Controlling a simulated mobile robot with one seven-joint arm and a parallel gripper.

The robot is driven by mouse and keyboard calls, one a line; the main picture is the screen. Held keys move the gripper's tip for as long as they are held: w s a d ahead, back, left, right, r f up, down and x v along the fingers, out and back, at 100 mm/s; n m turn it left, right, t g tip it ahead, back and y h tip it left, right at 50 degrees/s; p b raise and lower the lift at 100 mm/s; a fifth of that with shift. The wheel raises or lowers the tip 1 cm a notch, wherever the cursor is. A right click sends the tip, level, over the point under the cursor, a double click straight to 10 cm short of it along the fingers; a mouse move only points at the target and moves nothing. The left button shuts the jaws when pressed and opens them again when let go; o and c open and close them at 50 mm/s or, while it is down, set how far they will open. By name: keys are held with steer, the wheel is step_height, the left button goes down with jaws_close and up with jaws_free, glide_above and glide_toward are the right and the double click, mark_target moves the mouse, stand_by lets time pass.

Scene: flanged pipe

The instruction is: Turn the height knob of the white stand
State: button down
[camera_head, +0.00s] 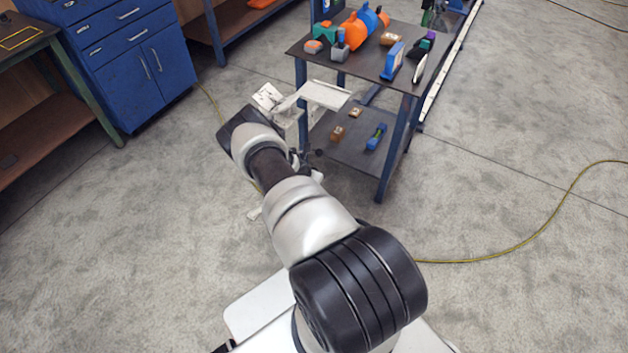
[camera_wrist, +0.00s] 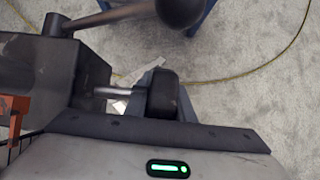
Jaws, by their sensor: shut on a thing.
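The white stand (camera_head: 322,95) has a flat pale top and stands in front of the dark work table in the head view. Its lower part is largely hidden behind my arm. In the wrist view, a black rounded knob (camera_wrist: 163,96) sits on a short metal shaft, beside a dark block (camera_wrist: 35,70). My gripper (camera_wrist: 155,84) is at this knob and shut on it. A rod with a black ball end (camera_wrist: 181,9) crosses above the knob. In the head view, my arm hides most of the gripper.
The work table (camera_head: 310,47) holds an orange and blue pipe (camera_head: 362,25) and several small parts; its lower shelf (camera_head: 350,150) holds a few more. A blue cabinet (camera_head: 125,60) stands at left. A yellow cable (camera_head: 520,250) lies on open floor at right.

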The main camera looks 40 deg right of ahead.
steer(key=shift+a+f+y+b, duration=0.15)
steer(key=shift+f+y+b, duration=0.25)
steer(key=shift+b, duration=0.9)
steer(key=g+y+b, duration=0.1)
steer(key=y+b, duration=0.1)
steer(key=b, duration=0.1)
steer(key=a+g+y+b, duration=0.1)
steer(key=y+b, duration=0.1)
steer(key=b, duration=0.2)
steer(key=s+y+b, duration=0.1)
steer(key=y+b, duration=0.1)
steer(key=b, duration=0.2)
steer(key=shift+a+g, duration=0.35)
steer(key=shift+g, duration=0.05)
steer(key=shift+s+a+r+y+b, duration=0.15)
steer(key=shift+a+y+b, duration=0.1)
steer(key=shift+y+b, duration=0.35)
steer(key=shift+a+g, duration=0.1)
steer(key=shift+g, duration=0.2)
steer(key=c, duration=1.5)
jaws_free()
steer(key=shift+r, duration=0.1)
